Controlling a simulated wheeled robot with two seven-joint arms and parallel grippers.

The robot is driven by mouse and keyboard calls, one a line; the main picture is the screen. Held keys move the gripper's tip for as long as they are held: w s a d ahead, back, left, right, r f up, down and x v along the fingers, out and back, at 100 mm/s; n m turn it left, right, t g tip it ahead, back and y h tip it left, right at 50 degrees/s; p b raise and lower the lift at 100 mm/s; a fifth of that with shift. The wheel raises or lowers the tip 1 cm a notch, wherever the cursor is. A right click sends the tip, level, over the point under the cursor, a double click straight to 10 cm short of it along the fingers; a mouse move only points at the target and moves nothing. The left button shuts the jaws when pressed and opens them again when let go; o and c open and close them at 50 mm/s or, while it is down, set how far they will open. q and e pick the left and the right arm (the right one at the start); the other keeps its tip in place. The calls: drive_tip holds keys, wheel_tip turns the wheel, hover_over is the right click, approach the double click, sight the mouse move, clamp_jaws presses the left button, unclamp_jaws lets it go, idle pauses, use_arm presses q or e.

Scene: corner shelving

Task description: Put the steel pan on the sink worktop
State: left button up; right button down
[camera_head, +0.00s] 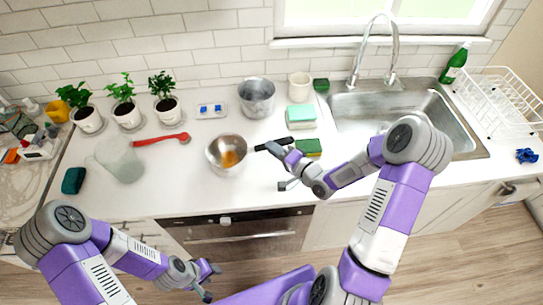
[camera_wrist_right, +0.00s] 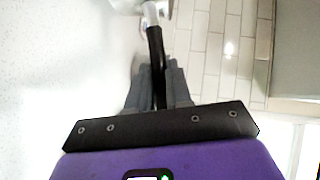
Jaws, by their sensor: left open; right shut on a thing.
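The steel pan (camera_head: 218,147) is a round metal bowl shape with an orange-brown patch inside. It is over the middle of the white worktop (camera_head: 200,195); I cannot tell whether it rests on it or is slightly raised. My right gripper (camera_head: 274,149) is at its right side, shut on the black handle. In the right wrist view the handle (camera_wrist_right: 154,45) runs between the fingers (camera_wrist_right: 158,85), and only part of the pan (camera_wrist_right: 128,5) shows at the top edge. My left gripper (camera_head: 210,278) is open and empty, low in front of the oven.
The sink (camera_head: 425,105) with its tap is at right, beside a white dish rack (camera_head: 500,100). Potted plants line the back left. Worktop in front of the pan is clear.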

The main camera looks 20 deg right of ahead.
wheel_tip(320, 180, down, 3)
drive_tip(key=shift+f, duration=0.15)
drive_tip(key=shift+b, duration=0.3)
drive_tip(key=c, duration=1)
unclamp_jaws()
drive_tip(key=shift+f, duration=0.1)
drive_tip(key=shift+c, duration=0.2)
drive_tip(key=shift+s+d, duration=0.1)
drive_tip(key=v, duration=1.1)
drive_tip(key=shift+s+d, duration=0.1)
drive_tip(key=shift+s, duration=0.3)
